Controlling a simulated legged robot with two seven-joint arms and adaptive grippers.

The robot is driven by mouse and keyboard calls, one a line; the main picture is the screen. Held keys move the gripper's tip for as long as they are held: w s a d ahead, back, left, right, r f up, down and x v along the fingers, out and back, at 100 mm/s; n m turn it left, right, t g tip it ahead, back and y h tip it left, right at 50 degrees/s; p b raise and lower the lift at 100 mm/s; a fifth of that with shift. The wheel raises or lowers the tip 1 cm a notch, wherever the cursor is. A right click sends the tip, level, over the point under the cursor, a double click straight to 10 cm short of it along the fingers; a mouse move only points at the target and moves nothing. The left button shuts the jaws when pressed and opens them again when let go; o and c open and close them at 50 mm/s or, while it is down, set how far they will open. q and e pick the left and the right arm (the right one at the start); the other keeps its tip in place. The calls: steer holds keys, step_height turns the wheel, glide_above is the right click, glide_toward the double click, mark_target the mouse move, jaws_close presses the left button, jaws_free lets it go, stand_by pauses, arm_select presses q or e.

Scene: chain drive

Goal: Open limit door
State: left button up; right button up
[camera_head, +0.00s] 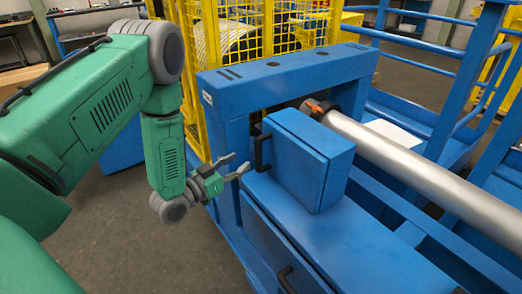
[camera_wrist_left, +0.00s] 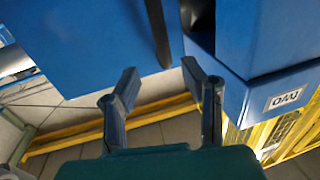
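A blue box-shaped door (camera_head: 310,160), which I take to be the limit door, stands on the blue machine beside a silver roller. A black handle (camera_head: 261,151) is on its left side. My left gripper (camera_head: 239,165) is just left of this handle, its fingers pointing toward it and apart from it. In the left wrist view the two fingers (camera_wrist_left: 160,80) are spread with nothing between them. A dark bar (camera_wrist_left: 157,30), perhaps the handle, shows beyond the fingertips against a blue surface. My right gripper is not in view.
A blue frame beam (camera_head: 290,66) stands behind the door. The silver roller (camera_head: 420,170) runs off to the right. A lower cabinet has another black handle (camera_head: 286,280). A yellow mesh guard (camera_head: 250,35) stands behind. Floor is open at the lower left.

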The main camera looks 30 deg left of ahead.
mark_target(256, 151)
arm_select(q)
steer(key=w, duration=0.2)
steer(key=w+d, duration=0.1)
steer(key=w, duration=0.5)
steer(key=shift+w+d+f+b, duration=0.1)
steer(key=shift+w+d+b, duration=0.05)
steer(key=shift+b, duration=0.25)
steer(key=shift+w+d, duration=0.25)
steer(key=shift+a, duration=0.4)
jaws_close()
